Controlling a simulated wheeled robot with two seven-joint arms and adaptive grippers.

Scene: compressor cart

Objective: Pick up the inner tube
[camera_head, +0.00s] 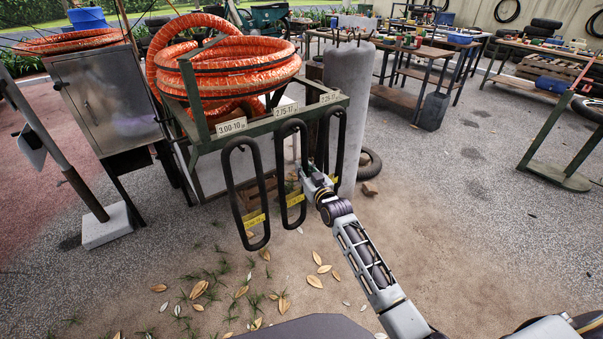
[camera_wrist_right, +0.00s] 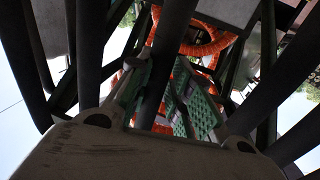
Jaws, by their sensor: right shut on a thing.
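Several black inner tubes hang as long loops from the front of the green rack in the head view. The left tube (camera_head: 232,190) hangs under the label 3.00-10, the middle tube (camera_head: 279,170) under 2.75-17, and the right tube (camera_head: 341,135) beside it. Yellow tags show low on the left and middle tubes. My right gripper (camera_head: 307,178) is at the lower part of the middle and right tubes. In the wrist view its green fingers (camera_wrist_right: 165,95) close around one black tube strand (camera_wrist_right: 155,85). Which tube it is, I cannot tell. My left gripper is out of view.
The green rack (camera_head: 195,105) carries orange hose coils (camera_head: 235,65). A grey post (camera_head: 348,100) stands close behind the right tube, with a tyre (camera_head: 370,165) on the ground. A metal cabinet (camera_head: 105,95) stands left. Open ground with leaves lies in front.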

